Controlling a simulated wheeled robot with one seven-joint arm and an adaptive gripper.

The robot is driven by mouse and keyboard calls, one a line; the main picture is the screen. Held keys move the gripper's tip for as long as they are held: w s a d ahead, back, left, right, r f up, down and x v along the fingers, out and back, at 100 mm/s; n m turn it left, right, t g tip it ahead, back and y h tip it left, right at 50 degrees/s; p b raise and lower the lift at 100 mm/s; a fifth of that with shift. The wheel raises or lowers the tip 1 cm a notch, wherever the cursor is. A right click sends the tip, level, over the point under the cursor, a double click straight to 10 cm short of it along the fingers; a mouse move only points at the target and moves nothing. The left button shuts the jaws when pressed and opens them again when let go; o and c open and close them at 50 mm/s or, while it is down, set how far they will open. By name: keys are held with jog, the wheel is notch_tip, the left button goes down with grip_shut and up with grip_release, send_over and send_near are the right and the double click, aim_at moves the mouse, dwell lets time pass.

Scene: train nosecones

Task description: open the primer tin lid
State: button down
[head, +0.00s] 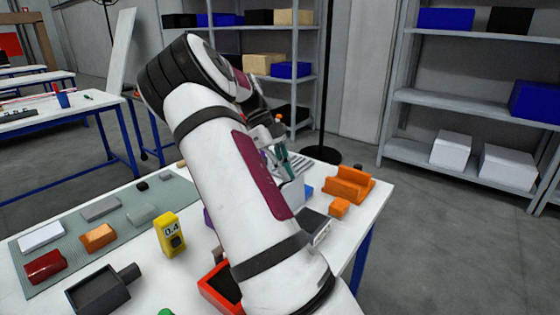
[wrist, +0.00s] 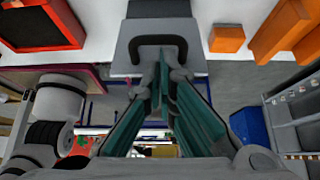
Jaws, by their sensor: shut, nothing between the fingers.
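My gripper (wrist: 164,65) has teal fingers. In the head view my gripper (head: 281,150) is beyond my forearm, over the far part of the table, above a pale grey box (head: 292,194) that is partly hidden by the arm. I cannot make out for certain which thing is the primer tin or its lid.
An orange holder (head: 349,184) and a small orange block (head: 339,207) stand at the table's right. A red tray (head: 205,288) is partly behind my arm. A yellow device marked 0.4 (head: 171,235) stands by a green mat (head: 70,222) with several blocks.

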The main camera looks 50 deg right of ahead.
jog(key=v, duration=1.1)
jog(key=shift+w+r, duration=0.15)
jog(key=shift+r, duration=0.15)
jog(key=s+a+r+n+t+p, duration=0.1)
jog(key=s+a+r+n+t, duration=0.1)
jog(key=s+a+n, duration=0.3)
jog(key=s+a+r+n+t+y+p, duration=0.1)
jog(key=s+a+r+n+t, duration=0.15)
jog(key=a+n, duration=0.5)
jog(key=s+a+r+n+t+p, duration=0.1)
jog(key=s+a+r+n+t, duration=0.1)
jog(key=s+a+r+n, duration=0.25)
jog(key=s+a+f+n+t, duration=0.2)
jog(key=s+a+f+n, duration=0.1)
jog(key=s+a+n, duration=0.4)
jog(key=s+a+f+n+t+p, duration=0.1)
jog(key=s+a+f+n+t, duration=0.1)
jog(key=s+a+n, duration=0.5)
jog(key=a+f+n, duration=0.1)
jog(key=n, duration=0.3)
jog(key=shift+s+f+h, duration=0.3)
jog(key=shift+f, duration=0.05)
